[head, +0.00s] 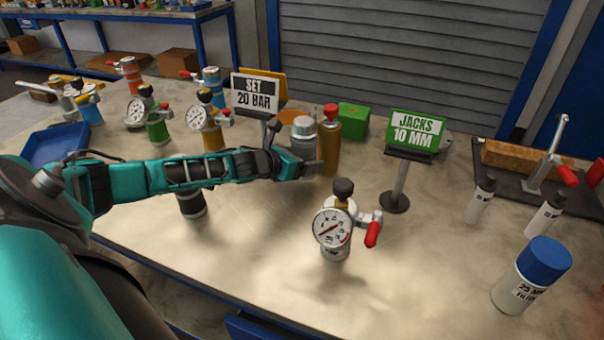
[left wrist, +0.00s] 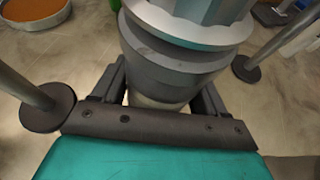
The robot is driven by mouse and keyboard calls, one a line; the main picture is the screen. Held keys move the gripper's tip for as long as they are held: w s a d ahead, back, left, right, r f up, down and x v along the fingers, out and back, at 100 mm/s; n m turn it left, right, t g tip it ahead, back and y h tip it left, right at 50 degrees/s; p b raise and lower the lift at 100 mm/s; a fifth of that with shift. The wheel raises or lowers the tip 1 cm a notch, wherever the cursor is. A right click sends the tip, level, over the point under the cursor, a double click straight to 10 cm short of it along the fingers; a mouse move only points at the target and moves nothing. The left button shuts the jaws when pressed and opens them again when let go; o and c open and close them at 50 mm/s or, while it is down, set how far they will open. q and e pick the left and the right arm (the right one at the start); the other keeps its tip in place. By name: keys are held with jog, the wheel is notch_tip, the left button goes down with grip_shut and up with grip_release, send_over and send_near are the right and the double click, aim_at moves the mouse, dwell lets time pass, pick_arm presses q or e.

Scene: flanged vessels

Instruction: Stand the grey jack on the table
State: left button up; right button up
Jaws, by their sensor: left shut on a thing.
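The grey jack (head: 303,132) is a short grey cylinder with a bright silver ribbed top, upright in the middle of the head view. My left gripper (head: 303,166) reaches it from the left and is shut on its body. In the left wrist view the jack (left wrist: 178,62) fills the space between the two dark fingers, its silver top towards the upper edge. Its base is hidden by the gripper in the head view, so I cannot tell whether it touches the table (head: 270,240). My right gripper is not in view.
A brown cylinder (head: 328,146) with a red top stands close right of the jack. The "JACKS 10 MM" sign (head: 414,132) stands further right, the "SET 20 BAR" sign (head: 255,92) behind. A gauge vessel (head: 333,228) stands in front. Bare table lies around it.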

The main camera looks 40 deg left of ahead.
pick_arm(q)
notch_tip(320, 180, down, 4)
jog(key=b, duration=0.3)
jog(key=shift+w+r, duration=0.1)
jog(key=shift+r, duration=0.1)
